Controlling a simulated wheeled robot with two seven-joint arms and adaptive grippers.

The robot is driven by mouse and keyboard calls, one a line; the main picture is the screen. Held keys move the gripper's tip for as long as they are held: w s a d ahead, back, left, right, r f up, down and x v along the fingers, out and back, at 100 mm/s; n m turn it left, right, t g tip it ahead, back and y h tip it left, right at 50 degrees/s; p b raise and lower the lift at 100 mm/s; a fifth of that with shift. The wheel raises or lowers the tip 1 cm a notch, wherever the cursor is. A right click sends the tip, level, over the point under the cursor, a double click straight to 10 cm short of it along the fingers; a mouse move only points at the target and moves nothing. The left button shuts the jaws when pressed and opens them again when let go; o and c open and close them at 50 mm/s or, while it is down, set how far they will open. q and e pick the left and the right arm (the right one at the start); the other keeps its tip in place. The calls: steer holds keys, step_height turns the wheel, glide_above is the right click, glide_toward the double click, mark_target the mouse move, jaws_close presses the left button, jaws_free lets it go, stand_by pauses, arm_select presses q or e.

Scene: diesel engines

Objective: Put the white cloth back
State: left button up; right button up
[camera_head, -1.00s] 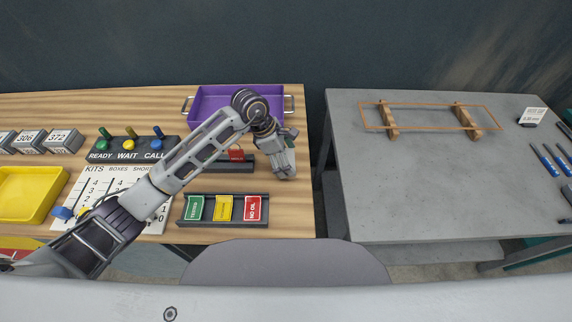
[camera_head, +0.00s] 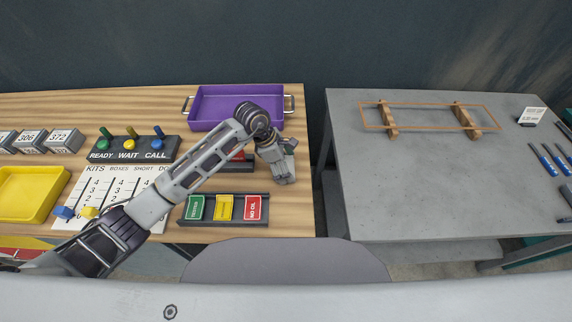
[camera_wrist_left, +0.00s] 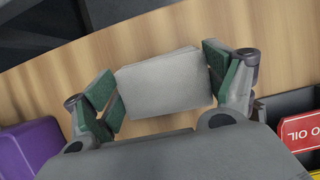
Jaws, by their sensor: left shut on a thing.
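The white cloth (camera_wrist_left: 165,82) shows in the left wrist view as a pale, folded block between the green finger pads. My left gripper (camera_wrist_left: 163,88) is shut on it, over bare wood. In the head view my left gripper (camera_head: 284,174) points down near the right edge of the wooden table (camera_head: 296,215), in front of the purple tray (camera_head: 238,124). I cannot tell whether the cloth touches the table. My right gripper is not in view.
A dark holder with green, yellow and red cards (camera_head: 223,208) lies just left of and nearer than the gripper. My arm partly hides another dark rack (camera_head: 232,167).

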arm_select(q)
steer(key=shift+f, duration=0.15)
steer(key=o, duration=0.8)
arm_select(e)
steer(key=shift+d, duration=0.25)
arm_select(q)
steer(key=v, duration=0.5)
steer(key=shift+a+r+b, duration=0.1)
steer(key=shift+r+b, duration=0.2)
steer(key=shift+r, duration=0.1)
steer(key=shift+b+v, duration=0.3)
steer(key=shift+v, duration=2.95)
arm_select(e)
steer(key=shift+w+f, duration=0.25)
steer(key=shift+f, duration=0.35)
